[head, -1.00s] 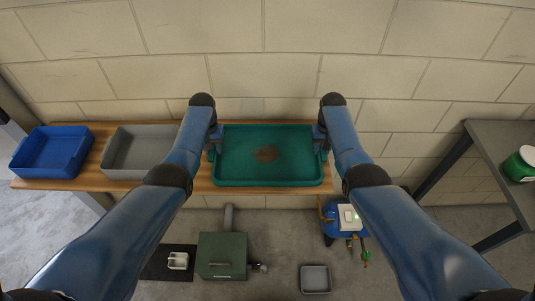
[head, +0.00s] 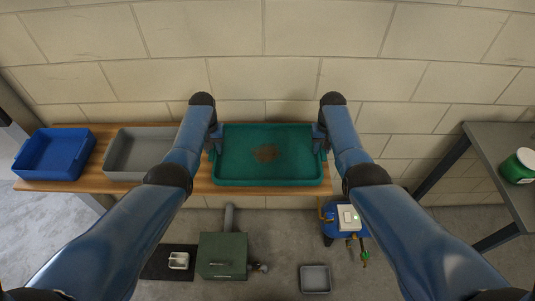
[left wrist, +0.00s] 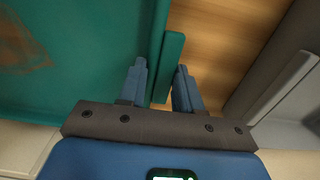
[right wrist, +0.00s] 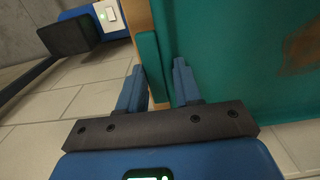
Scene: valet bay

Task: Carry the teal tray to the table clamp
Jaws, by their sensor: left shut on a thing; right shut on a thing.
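The teal tray (head: 268,175) is at the right part of the wooden shelf in the head view, with a brown stain on its floor. My left gripper (head: 213,143) is shut on its left side; in the left wrist view the fingers (left wrist: 162,82) straddle the tray's handle (left wrist: 168,65). My right gripper (head: 322,143) is shut on the right side; in the right wrist view the fingers (right wrist: 157,82) straddle the right handle (right wrist: 152,70). The tray looks level. I cannot tell whether it touches the shelf. No table clamp is recognisable.
A grey tray (head: 120,154) and a blue tray (head: 53,157) stand left on the wooden shelf (head: 205,188). A grey table (head: 488,150) with a green-and-white can (head: 520,166) is at right. A green box (head: 222,256), a blue machine (head: 343,219) and a grey bin (head: 315,279) are below.

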